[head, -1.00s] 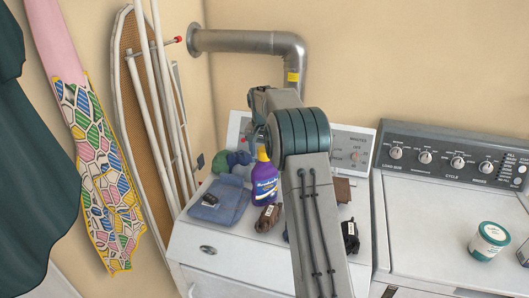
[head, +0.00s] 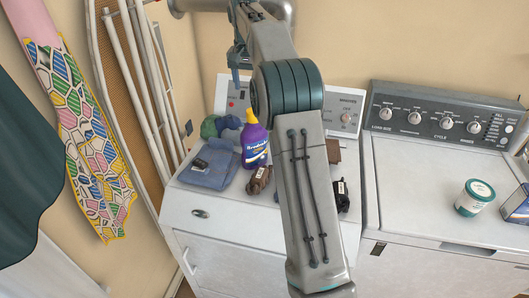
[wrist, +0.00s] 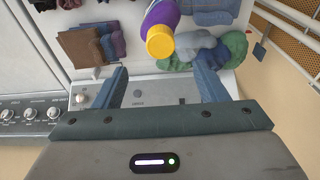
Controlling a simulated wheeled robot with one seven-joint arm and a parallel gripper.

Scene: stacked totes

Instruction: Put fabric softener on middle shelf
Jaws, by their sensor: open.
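The fabric softener is most likely the purple bottle (head: 254,145) with a yellow cap, upright on the white dryer top in the head view. In the wrist view, the bottle (wrist: 161,22) shows near the top, its yellow cap towards me. My gripper (head: 236,78) is above and behind the bottle in the head view, partly hidden by my arm. In the wrist view, my gripper (wrist: 160,85) has its two fingers wide apart with nothing between them. The bottle is beyond the fingertips, not touched. No middle shelf is in view.
Around the bottle lie a folded blue cloth (head: 210,164), brown socks (head: 259,180), green rolled socks (head: 209,127) and a black bundle (head: 342,195). The washer (head: 430,180) at right holds a green-and-white tub (head: 474,197). An ironing board (head: 118,75) leans at left.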

